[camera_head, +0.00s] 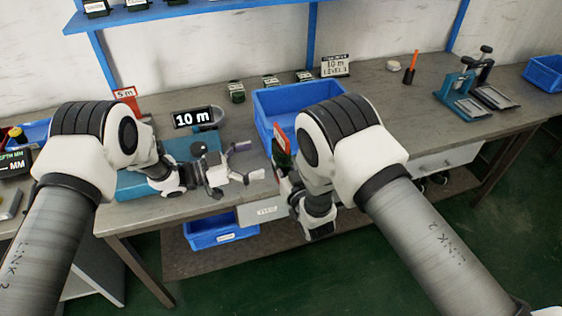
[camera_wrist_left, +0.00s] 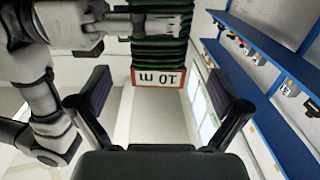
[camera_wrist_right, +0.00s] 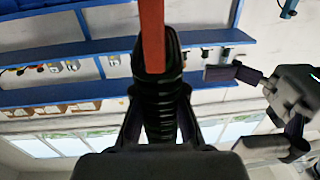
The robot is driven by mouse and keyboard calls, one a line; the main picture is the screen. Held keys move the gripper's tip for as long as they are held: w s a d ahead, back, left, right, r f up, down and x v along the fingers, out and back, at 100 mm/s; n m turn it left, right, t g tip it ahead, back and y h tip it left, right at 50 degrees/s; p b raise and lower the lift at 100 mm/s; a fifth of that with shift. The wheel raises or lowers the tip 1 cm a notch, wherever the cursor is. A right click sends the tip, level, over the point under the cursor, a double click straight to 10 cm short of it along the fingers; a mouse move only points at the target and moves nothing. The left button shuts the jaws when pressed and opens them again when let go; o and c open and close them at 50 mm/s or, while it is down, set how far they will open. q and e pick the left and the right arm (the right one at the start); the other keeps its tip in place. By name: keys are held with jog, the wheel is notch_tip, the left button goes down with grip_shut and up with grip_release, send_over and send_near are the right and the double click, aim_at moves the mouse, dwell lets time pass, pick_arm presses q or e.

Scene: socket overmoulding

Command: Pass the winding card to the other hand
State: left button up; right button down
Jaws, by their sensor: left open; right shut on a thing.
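The winding card, wound with dark green cable, shows a red edge (camera_head: 281,140) in the head view. Its red-bordered "10 m" end (camera_wrist_left: 160,78) faces the left wrist camera, with the label upside down. My right gripper (camera_wrist_right: 160,115) is shut on the card and holds it up in front of the blue bin; its fingertips are partly hidden behind the cable. My left gripper (camera_head: 248,161) is open and empty, to the left of the card. In the left wrist view its spread fingers (camera_wrist_left: 162,95) lie either side of the card's labelled end, with no contact visible.
A blue bin (camera_head: 262,128) stands on the workbench (camera_head: 375,85) behind the card.

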pick_arm(q)
jog(key=a+f+n+t+y, duration=0.4)
jog(key=a+f+y, duration=0.15)
jog(key=a, duration=0.25)
jog(key=s+a+f+n+g+y, duration=0.1)
jog(key=s+a+f+n+y, duration=0.55)
jog(key=s+f, duration=0.4)
pick_arm(e)
jog(key=shift+r, duration=0.1)
pick_arm(q)
jog(key=s+a+f+n+g+y, duration=0.1)
jog(key=s+a+g, duration=0.1)
jog(key=s, duration=0.7)
jog(key=s+a+f+n+g+y, duration=0.2)
jog(key=s+a+g, duration=0.1)
jog(key=s, duration=0.6)
jog(key=s+a+f+n+g+y, duration=0.1)
jog(key=s+a+f+g+y, duration=0.1)
jog(key=s, duration=0.8)
jog(key=shift+a+f+n+g, duration=0.15)
jog(key=shift+a+n+g, duration=0.3)
jog(key=shift+a, duration=0.55)
